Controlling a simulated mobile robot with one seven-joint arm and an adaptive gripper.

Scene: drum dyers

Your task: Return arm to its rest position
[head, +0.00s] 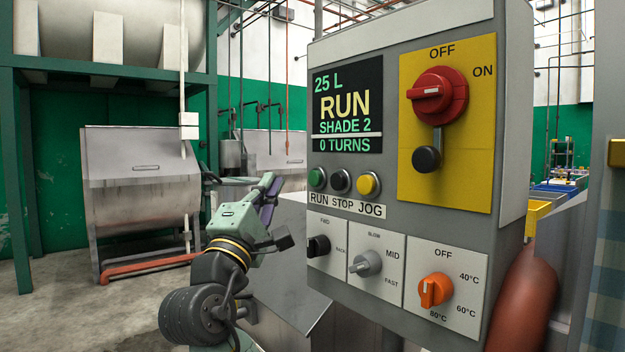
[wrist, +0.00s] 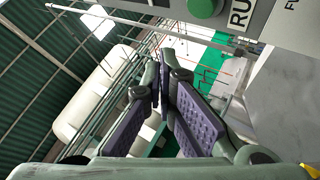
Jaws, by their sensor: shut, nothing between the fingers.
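The green button (head: 317,178) on the panel's left shows at the top of the wrist view (wrist: 205,6), apart from the fingers. My arm is bent below the gripper. The panel display (head: 347,108) reads 25 L, RUN, SHADE 2, 0 TURNS.
The panel also carries a red rotary switch (head: 437,94), a black knob (head: 318,246), a grey knob (head: 365,263) and an orange knob (head: 435,290). A steel drum machine (head: 140,190) stands behind at left. Bare concrete floor (head: 60,315) lies at lower left.

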